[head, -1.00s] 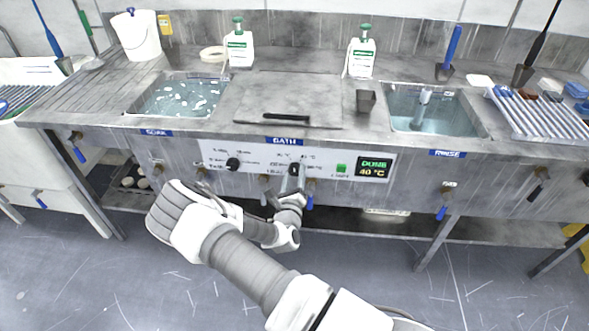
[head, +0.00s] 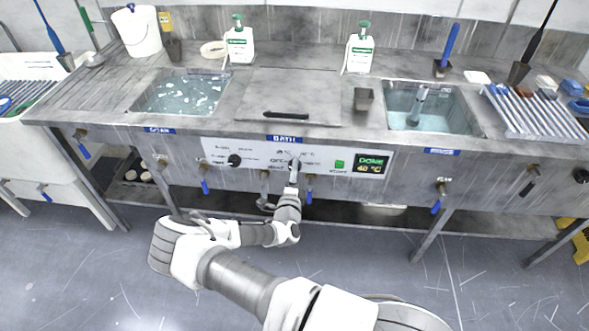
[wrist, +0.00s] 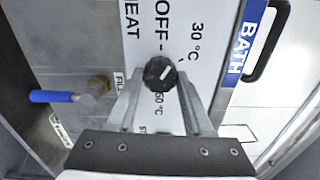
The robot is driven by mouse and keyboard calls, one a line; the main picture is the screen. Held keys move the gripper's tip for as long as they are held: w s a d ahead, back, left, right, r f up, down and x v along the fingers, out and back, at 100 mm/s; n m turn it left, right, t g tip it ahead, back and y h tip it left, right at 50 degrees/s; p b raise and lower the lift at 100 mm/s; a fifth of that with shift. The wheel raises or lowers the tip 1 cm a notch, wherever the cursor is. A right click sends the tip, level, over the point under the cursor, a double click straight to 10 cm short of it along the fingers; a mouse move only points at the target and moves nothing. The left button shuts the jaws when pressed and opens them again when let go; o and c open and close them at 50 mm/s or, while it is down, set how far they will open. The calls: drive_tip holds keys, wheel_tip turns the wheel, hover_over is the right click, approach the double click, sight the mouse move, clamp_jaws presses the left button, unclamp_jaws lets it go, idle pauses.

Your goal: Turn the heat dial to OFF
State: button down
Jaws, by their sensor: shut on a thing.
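The heat dial (wrist: 159,73) is a round black knob on the white control panel (wrist: 143,30), with HEAT, OFF, 30 °C and 50 °C printed around it in the wrist view. Its white mark appears to point up and right in that view, to the 30 °C side of OFF. My gripper (wrist: 160,82) is shut on the dial, one finger on each side of it. In the head view, my gripper (head: 294,168) reaches up to the panel front and covers much of the dial and some labels.
Another black knob (head: 234,160) sits to the left on the panel. A green button (head: 340,164) and a display (head: 371,166) reading 40 °C are to the right. Blue-handled valves (head: 309,193) stick out just below the panel. A black lid handle (wrist: 267,45) is near the BATH label.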

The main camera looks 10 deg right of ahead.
drive_tip(key=n, duration=0.5)
drive_tip(key=shift+n, duration=0.4)
idle(0.4)
drive_tip(key=shift+c, duration=1.5)
unclamp_jaws()
drive_tip(key=shift+s+a, duration=0.1)
drive_tip(key=p+v, duration=0.1)
drive_tip(key=v, duration=1.6)
drive_tip(key=shift+s+r, duration=0.1)
